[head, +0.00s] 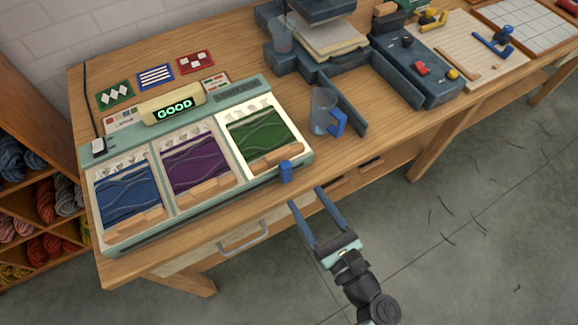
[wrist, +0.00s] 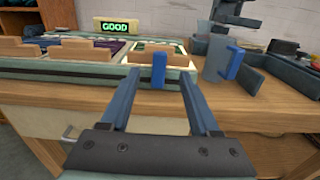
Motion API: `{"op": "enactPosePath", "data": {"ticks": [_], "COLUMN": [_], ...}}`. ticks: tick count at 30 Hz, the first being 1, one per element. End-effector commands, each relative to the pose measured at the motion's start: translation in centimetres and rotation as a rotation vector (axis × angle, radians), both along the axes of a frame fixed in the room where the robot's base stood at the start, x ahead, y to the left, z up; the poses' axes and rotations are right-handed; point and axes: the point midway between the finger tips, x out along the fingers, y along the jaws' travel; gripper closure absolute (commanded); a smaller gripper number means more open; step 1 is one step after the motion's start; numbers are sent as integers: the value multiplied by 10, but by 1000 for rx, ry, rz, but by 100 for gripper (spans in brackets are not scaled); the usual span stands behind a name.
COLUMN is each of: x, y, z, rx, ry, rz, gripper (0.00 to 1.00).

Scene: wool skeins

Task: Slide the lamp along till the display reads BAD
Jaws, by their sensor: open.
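The pale green unit (head: 240,95) on the bench has three bays with blue (head: 128,194), purple (head: 195,162) and green (head: 262,134) wool. The green bay at the right is brightly lit. The display (head: 174,107) reads GOOD; it also shows in the wrist view (wrist: 115,27). A blue upright tab (head: 286,172) stands at the unit's front edge, below the green bay; I take it as the lamp's handle. My gripper (head: 306,197) is open and empty in front of the bench edge. In the wrist view the tab (wrist: 158,70) shows between my fingers, a little beyond their tips.
A clear mug with a blue handle (head: 338,123) stands just right of the unit. Dark machinery (head: 405,68) lies farther right. A drawer handle (head: 244,240) sticks out below the bench top. The floor in front is free.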

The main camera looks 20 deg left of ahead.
Motion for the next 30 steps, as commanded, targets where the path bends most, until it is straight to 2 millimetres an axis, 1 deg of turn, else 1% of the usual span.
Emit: {"op": "enactPosePath", "data": {"ticks": [1, 6, 9, 12, 18, 25, 26, 30], "x": [7, 29, 39, 47, 53, 53, 53, 53], "y": [11, 38, 51, 60, 68, 68, 68, 68], "z": [1, 1, 1, 1, 0, 0, 0, 0], "rx": [0, -2, -3, -2, -3, -3, -3, -4], "ry": [0, -2, -2, -2, -2, -1, -1, -2], "rz": [5, 4, 4, 2, 0, 0, 0, 0], "gripper": [38, 38, 38, 38, 38, 38, 41, 66]}}
